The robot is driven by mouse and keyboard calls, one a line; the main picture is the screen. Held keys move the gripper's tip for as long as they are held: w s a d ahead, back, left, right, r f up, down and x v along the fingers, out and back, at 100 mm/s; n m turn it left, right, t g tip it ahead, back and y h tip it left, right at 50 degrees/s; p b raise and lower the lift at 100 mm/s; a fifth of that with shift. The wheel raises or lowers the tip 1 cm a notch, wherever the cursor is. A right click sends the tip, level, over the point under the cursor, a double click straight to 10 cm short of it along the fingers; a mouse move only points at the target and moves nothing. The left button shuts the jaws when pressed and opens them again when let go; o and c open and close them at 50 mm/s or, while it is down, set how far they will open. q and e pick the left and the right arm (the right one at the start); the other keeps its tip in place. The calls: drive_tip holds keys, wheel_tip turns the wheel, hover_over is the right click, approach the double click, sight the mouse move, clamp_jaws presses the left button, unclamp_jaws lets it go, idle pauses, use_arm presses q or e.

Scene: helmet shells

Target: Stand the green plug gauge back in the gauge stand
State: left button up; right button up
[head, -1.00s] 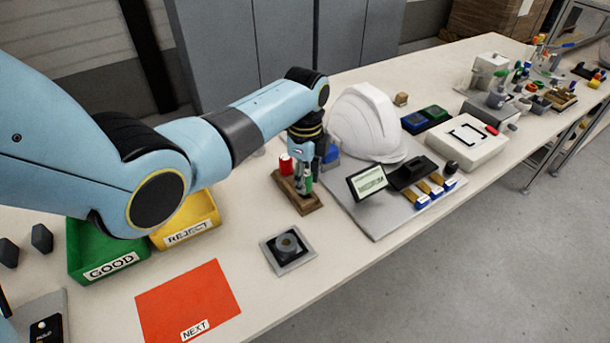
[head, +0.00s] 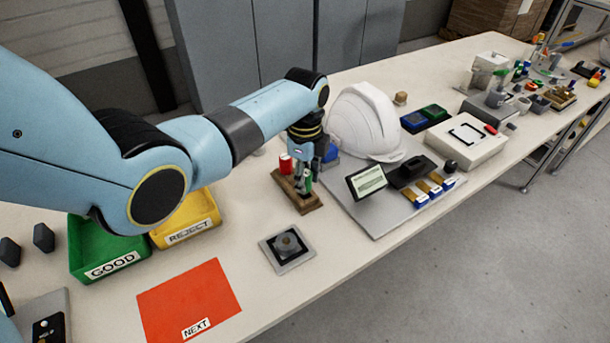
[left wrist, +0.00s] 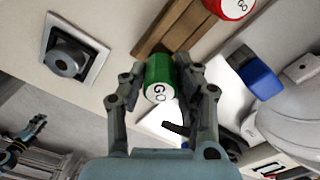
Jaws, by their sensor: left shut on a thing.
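The green plug gauge (left wrist: 158,76), marked GO, is upright between the fingers of my left gripper (left wrist: 162,88), which is shut on it. In the head view the green gauge (head: 308,185) shows beside the fingers of the left gripper (head: 303,184), at the wooden gauge stand (head: 312,205). The stand also shows in the left wrist view (left wrist: 178,30), just beyond the gauge. Whether the gauge's lower end is in a hole is hidden. The red gauge (head: 286,164) stands at the other end of the stand.
A white helmet shell (head: 365,122) and a grey board with a small display (head: 368,182) are right of the stand. A square fixture (head: 287,250) lies in front. Green GOOD (head: 108,262) and yellow REJECT (head: 186,230) bins and a red mat (head: 190,295) are left.

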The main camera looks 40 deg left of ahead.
idle(0.6)
idle(0.6)
use_arm(q)
drive_tip(key=shift+f, duration=0.45)
idle(0.5)
drive_tip(key=shift+f+b, duration=0.55)
drive_tip(key=shift+f, duration=0.1)
idle(0.4)
idle(0.5)
drive_tip(key=o, duration=1)
drive_tip(key=shift+o, duration=0.2)
drive_tip(key=shift+r, duration=0.1)
